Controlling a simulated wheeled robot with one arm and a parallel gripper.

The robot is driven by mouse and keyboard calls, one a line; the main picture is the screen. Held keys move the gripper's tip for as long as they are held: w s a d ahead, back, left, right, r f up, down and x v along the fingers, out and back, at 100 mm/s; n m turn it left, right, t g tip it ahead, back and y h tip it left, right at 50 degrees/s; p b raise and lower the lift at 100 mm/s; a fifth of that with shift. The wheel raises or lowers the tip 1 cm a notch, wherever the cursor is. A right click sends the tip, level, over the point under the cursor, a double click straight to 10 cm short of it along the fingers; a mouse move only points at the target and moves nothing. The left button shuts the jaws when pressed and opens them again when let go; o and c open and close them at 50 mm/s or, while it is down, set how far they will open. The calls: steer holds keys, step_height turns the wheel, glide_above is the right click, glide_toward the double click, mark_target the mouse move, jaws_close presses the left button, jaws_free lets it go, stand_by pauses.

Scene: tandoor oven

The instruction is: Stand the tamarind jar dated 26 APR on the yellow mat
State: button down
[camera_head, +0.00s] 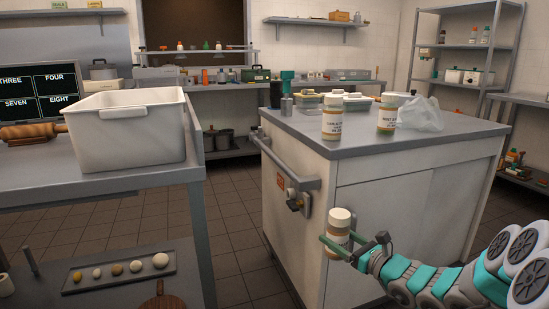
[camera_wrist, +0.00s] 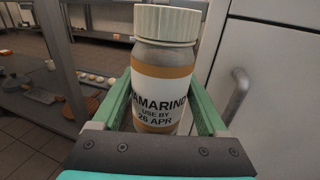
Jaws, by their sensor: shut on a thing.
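The tamarind jar (camera_wrist: 165,75) has a cream lid and a white label reading "AMARIND", "USE BY 26 APR", with the first letter hidden. My gripper (camera_wrist: 165,105) is shut on it, with one green finger on each side of the jar. In the head view the jar (camera_head: 339,222) is upright in my gripper (camera_head: 337,243), in front of the grey-topped cabinet (camera_head: 370,147) and below its top. I cannot make out a yellow mat in either view.
Two similar labelled jars, one near the front edge (camera_head: 332,120) and one farther right (camera_head: 387,115), stand on the cabinet top beside a clear plastic bag (camera_head: 420,114). The top's front right is clear. A white tub (camera_head: 130,130) stands on the left table. A handle rail (camera_head: 290,165) juts from the cabinet's side.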

step_height(320, 180, down, 12)
steer(key=a+m+t+h, duration=0.1)
steer(key=a+h, duration=0.1)
steer(key=shift+s+r+m, duration=0.25)
steer(key=shift+m, duration=0.05)
